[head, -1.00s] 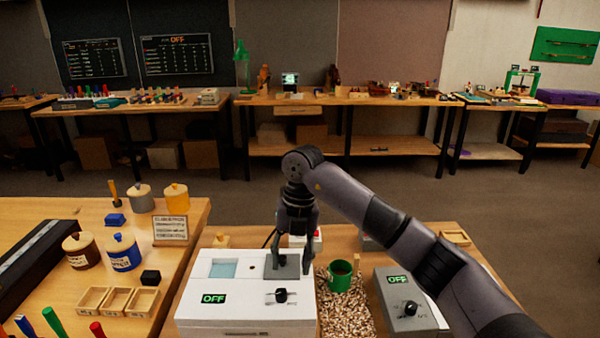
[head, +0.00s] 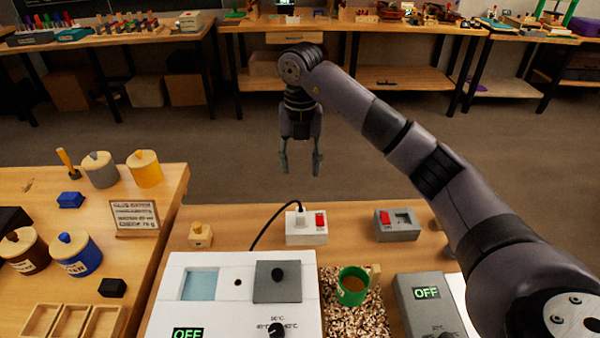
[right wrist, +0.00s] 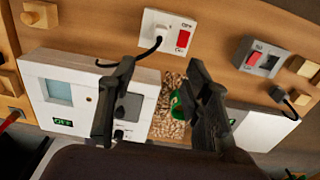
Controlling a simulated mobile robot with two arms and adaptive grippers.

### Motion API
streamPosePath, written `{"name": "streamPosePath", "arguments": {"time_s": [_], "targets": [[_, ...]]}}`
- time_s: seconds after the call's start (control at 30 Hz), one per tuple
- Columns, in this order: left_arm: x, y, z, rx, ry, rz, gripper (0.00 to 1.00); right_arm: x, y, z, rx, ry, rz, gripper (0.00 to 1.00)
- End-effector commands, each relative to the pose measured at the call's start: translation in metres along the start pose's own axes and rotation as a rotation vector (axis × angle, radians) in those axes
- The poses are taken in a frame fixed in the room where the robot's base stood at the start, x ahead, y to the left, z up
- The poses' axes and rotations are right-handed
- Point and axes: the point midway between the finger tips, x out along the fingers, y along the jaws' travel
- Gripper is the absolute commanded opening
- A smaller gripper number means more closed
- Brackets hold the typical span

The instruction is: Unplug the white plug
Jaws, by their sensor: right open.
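The white plug (head: 301,218) sits in the left part of a white socket box (head: 306,239) that has a red switch (head: 320,220). A black cord leads from the plug down to the left, behind the white machine. My right gripper (head: 301,172) is open and empty, pointing down in the air above and beyond the socket box in the head view. In the right wrist view its fingers (right wrist: 158,80) are spread below the plug (right wrist: 158,29) in the picture, touching nothing. My left gripper is not in view.
The white machine (head: 190,290) with an OFF display stands in front of the socket. A green cup (head: 352,287) stands on wood chips (head: 350,320) beside it. A grey switched box (head: 397,226) is to the right. A wooden knob (head: 200,235) is to the left.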

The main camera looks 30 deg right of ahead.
Motion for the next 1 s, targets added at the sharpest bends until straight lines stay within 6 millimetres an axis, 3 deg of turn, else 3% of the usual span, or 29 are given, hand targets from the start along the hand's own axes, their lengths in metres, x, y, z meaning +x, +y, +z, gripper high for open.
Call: {"name": "streamPosePath", "arguments": {"time_s": [0.1, 0.2, 0.7, 1.0], "targets": [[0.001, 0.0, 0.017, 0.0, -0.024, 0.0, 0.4, 0.018, 0.0, -0.001, -0.002, 0.006, -0.001, 0.45], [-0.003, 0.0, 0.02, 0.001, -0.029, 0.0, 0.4, 0.035, -0.001, -0.001, 0.001, 0.006, -0.003, 0.45], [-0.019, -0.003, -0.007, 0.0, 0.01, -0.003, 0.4, 0.133, 0.0, -0.002, 0.0, 0.006, -0.002, 0.45], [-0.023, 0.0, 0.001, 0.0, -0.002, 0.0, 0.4, 0.165, 0.0, -0.001, -0.001, 0.002, -0.001, 0.45]]}}
